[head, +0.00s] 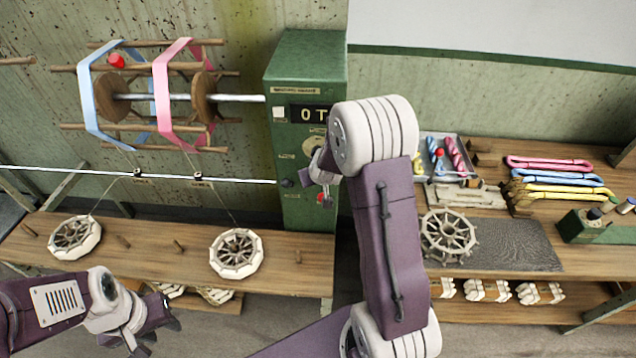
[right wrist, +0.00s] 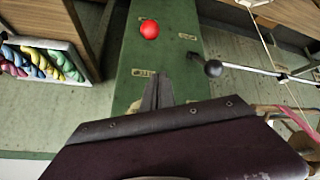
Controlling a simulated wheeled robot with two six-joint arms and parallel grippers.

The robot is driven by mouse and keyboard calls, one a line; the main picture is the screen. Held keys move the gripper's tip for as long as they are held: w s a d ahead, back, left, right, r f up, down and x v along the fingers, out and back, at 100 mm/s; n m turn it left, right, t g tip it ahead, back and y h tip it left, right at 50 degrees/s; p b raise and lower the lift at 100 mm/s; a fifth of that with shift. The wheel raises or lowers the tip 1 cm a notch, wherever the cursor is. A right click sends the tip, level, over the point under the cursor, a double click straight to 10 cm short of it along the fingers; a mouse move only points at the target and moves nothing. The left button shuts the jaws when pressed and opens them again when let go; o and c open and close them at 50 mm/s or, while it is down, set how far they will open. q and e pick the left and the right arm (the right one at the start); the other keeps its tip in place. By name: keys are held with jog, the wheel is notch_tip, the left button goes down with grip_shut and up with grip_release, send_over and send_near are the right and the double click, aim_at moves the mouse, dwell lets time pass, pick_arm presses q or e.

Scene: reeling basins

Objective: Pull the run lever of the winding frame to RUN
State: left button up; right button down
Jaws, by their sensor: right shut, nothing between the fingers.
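The winding frame's green cabinet (head: 304,75) stands at the centre, with a small display reading "0 T", partly covered by my right arm. A red ball knob (head: 325,199) is on its front; it also shows in the right wrist view (right wrist: 149,29). A black ball knob (head: 287,183) sits at the end of the thin white rod and also shows in the right wrist view (right wrist: 213,68). I cannot read which is the run lever. My right gripper (right wrist: 158,92) is shut and empty, in front of the cabinet, apart from both knobs. My left gripper (head: 155,327) hangs low left, empty.
A reel with blue and pink bands (head: 175,95) is left of the cabinet. Two spoked wheels (head: 236,253) lie on the left bench. The right bench holds a tray of coloured skeins (head: 446,160), folded skeins (head: 560,172) and another wheel (head: 447,236).

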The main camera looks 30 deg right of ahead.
jog(key=f, duration=0.2)
jog(key=d+f+b, duration=0.1)
jog(key=f, duration=0.2)
jog(key=w+f, duration=0.1)
jog(key=f, duration=0.1)
jog(key=shift+d+f+b, duration=0.2)
jog(key=shift+f+b, duration=0.05)
jog(key=shift+b, duration=0.05)
jog(key=shift+w+f, duration=0.1)
jog(key=shift+w, duration=0.05)
